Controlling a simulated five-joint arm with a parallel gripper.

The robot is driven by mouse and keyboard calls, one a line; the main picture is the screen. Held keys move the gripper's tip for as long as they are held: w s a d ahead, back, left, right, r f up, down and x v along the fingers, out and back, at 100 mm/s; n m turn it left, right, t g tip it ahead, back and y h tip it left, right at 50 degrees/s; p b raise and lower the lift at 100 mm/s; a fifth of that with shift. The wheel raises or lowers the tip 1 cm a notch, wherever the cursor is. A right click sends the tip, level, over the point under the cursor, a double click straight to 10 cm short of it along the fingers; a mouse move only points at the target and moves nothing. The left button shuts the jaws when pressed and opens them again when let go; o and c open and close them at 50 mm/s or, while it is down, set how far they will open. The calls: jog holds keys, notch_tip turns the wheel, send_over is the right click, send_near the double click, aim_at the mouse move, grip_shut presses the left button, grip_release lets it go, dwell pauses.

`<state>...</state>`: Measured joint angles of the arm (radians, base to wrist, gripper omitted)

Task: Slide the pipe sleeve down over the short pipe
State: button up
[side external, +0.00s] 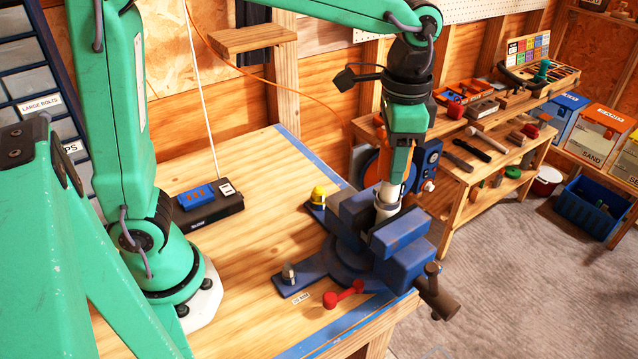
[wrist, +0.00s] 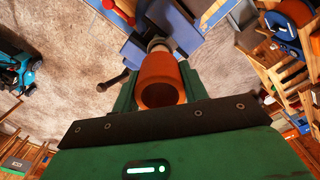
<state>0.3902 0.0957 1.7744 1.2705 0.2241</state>
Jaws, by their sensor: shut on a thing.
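The orange pipe sleeve (side external: 399,172) is held between the fingers of my gripper (side external: 403,155), which points down over the vise. In the wrist view the sleeve (wrist: 161,85) shows its open near end, with a green finger on each side of my gripper (wrist: 160,74). The short pale pipe (side external: 387,206) stands in the jaws of the blue vise (side external: 402,232). The pipe (wrist: 159,44) shows just past the sleeve's far end in the wrist view. The sleeve's lower end is at the pipe's top; I cannot tell whether it surrounds it.
The vise sits at the workbench (side external: 245,255) corner, its handle (side external: 437,292) past the edge. A red tool (side external: 343,294) lies in front of it. A yellow-topped bolt (side external: 318,195) and a blue-orange machine (side external: 428,160) are close by. The bench's middle is clear.

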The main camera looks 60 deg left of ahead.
jog(key=shift+f, duration=2.35)
dwell(0.5)
jog(key=o, duration=1.1)
jog(key=shift+c, duration=0.2)
jog(key=shift+r, duration=0.15)
jog(key=shift+r, duration=3.75)
jog(key=shift+a, duration=0.1)
jog(key=s+a+f+n+t, duration=0.3)
jog(key=s+a+n+t, duration=0.2)
jog(key=s+a, duration=0.9)
jog(key=shift+a+f+n+t, duration=0.2)
jog(key=shift+a+n+t, duration=0.15)
jog(key=shift+n, duration=0.65)
